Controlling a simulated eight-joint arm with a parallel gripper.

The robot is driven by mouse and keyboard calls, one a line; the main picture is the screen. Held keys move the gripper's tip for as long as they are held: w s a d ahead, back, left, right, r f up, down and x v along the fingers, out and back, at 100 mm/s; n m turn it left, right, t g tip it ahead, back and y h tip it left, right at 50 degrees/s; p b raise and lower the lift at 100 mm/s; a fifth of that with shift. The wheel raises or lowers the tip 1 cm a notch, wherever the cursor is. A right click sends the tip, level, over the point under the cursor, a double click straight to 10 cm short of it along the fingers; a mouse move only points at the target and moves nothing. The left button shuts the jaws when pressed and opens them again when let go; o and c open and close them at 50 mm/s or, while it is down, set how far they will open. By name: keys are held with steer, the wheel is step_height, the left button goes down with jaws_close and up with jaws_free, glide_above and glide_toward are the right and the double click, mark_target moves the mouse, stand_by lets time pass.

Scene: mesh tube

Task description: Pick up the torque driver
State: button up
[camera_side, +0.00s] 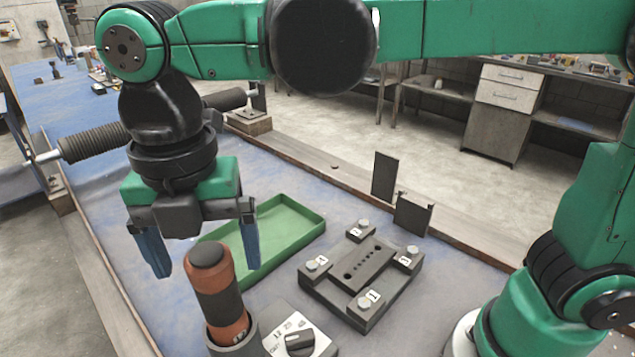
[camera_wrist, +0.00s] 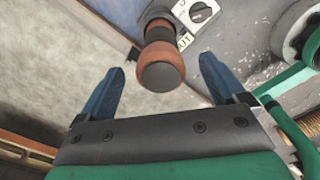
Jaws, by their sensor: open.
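The torque driver (camera_side: 213,285), a thick handle with brown-orange and black bands and a dark rounded top, stands upright in a dark round holder (camera_side: 234,343) at the bottom of the side view. My gripper (camera_side: 206,268) is open and empty, its two blue fingers pointing down. In the side view the fingers are on either side of the driver's top, which looks nearer the camera. In the wrist view the driver (camera_wrist: 160,68) shows between the blue fingertips of my gripper (camera_wrist: 161,65), with no contact seen. The driver's lower end is hidden in the holder.
A grey box with a dial (camera_side: 300,342) sits right beside the holder. A green tray (camera_side: 284,244) lies behind the driver, and a dark fixture block with numbered corners (camera_side: 362,287) stands to the right. Upright dark plates (camera_side: 385,176) stand near the table edge.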

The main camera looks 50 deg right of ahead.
mark_target(227, 317)
steer(key=shift+f, duration=2.25)
steer(key=shift+d, duration=0.1)
jaws_close()
